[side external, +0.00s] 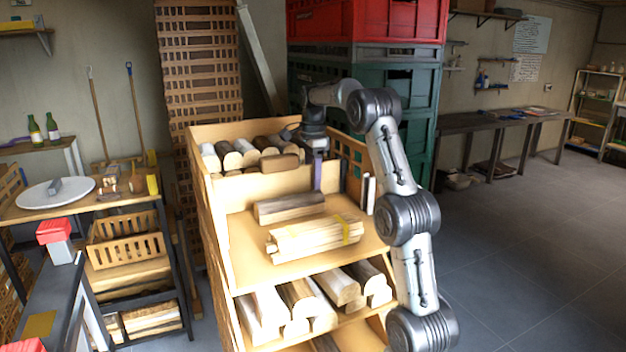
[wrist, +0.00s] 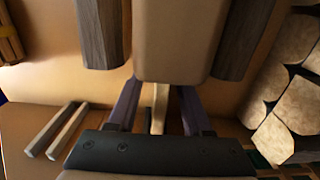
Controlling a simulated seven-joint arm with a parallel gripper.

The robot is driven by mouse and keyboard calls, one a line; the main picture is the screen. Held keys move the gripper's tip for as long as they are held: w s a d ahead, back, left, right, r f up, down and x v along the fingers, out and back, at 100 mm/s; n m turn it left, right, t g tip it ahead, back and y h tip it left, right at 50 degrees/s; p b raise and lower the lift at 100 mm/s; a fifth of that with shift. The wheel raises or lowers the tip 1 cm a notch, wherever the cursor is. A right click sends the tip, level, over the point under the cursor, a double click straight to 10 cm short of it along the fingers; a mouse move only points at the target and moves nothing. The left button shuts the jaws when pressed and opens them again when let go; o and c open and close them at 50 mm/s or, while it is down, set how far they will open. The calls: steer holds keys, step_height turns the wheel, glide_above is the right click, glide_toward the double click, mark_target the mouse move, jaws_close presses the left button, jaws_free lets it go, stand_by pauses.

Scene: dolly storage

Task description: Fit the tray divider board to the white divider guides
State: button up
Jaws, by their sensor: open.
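My gripper (side external: 317,185) points down at the right part of the shelf unit's upper tray. In the wrist view its two purple fingers (wrist: 158,108) are spread apart. A thin pale strip (wrist: 158,100), seemingly the edge of the divider board, stands between them; contact cannot be told. In the side view a tan upright panel (side external: 240,190), likely that board, runs left from my gripper in front of the logs. Two white divider guides (side external: 367,193) stand upright to the right of my gripper; they also show at lower left in the wrist view (wrist: 62,132).
Cut logs (side external: 232,155) lie behind the panel. A grey log (side external: 290,207) and a tied wood bundle (side external: 315,237) lie in front. Green crates (side external: 420,120) stand behind.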

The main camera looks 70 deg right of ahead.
steer(key=shift+c, duration=0.3)
jaws_close()
steer(key=shift+r, duration=0.1)
stand_by(2.5)
